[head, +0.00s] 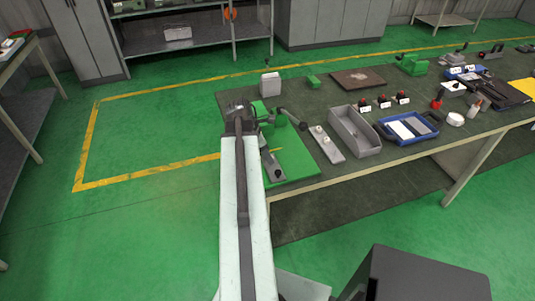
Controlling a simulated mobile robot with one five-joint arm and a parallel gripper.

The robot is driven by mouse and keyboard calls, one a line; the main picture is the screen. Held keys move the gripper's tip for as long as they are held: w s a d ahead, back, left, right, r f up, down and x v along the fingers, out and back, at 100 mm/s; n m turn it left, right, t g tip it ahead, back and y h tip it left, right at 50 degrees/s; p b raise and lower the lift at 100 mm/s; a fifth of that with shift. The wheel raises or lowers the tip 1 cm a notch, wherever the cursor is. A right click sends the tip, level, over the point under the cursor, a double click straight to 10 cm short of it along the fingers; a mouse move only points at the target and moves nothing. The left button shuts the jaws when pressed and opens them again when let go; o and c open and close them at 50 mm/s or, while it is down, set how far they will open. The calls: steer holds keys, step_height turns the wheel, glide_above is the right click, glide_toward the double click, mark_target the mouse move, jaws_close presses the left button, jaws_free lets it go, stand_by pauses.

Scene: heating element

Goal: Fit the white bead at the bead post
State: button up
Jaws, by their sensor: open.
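My gripper (239,109) is at the far end of my white arm, over the left end of the table, beside a green fixture (270,116). It is small and dark here, and its jaws are open. A grey strip (330,151) to the right carries small pale pieces (319,130); I cannot tell if one is the white bead. The bead post cannot be made out for certain. My arm hides part of the green mat (300,158) and the fixture's left side.
A grey open bin (354,131) and a blue tray (432,133) stand right of the strip. A pale box (270,84) stands behind the fixture. Several red-topped parts (383,101) sit behind the trays. The floor left of the table is clear.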

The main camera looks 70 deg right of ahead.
steer(key=p+v, duration=0.5)
steer(key=v, duration=0.2)
steer(key=shift+p, duration=0.35)
